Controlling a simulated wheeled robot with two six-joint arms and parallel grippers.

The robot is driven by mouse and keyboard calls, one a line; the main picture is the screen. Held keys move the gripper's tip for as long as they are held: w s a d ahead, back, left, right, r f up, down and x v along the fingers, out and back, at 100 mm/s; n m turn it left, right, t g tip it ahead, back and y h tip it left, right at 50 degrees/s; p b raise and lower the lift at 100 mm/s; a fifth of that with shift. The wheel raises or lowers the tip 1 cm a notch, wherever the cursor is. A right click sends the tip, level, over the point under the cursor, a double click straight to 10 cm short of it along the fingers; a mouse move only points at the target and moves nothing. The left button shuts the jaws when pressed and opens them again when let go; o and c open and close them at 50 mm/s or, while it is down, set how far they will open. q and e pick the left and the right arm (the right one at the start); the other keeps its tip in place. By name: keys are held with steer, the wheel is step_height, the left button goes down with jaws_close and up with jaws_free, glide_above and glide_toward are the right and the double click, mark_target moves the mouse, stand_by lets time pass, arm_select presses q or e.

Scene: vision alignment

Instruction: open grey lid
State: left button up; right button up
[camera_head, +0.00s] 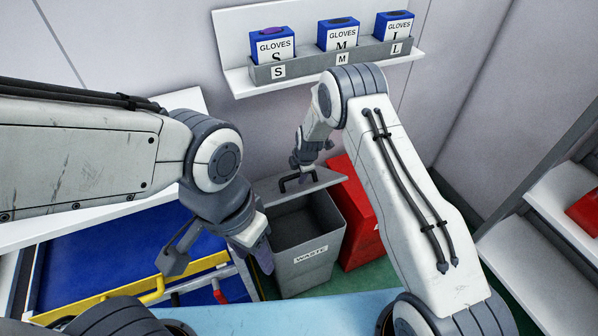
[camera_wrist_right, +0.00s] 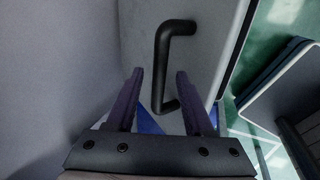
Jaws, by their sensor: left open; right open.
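The grey lid (camera_head: 324,178) of the waste bin (camera_head: 311,257) is raised at the back of the bin, and the bin's dark inside shows in front of it. Its black handle (camera_head: 297,181) faces up. My right gripper (camera_head: 304,171) is at the handle, partly hidden by its own wrist. In the right wrist view, my right gripper (camera_wrist_right: 160,98) is open, with the lower end of the black handle (camera_wrist_right: 162,60) between or just beyond its fingertips. The grey lid (camera_wrist_right: 212,50) lies behind the handle. My left gripper (camera_head: 216,262) is open and empty, left of the bin.
A red bin (camera_head: 357,230) stands right beside the waste bin. A blue cart with a yellow rail (camera_head: 150,297) is at lower left. A shelf (camera_head: 240,84) with glove boxes (camera_head: 338,35) hangs on the wall above. White shelves (camera_head: 560,215) stand at right.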

jaws_close()
stand_by(1.4)
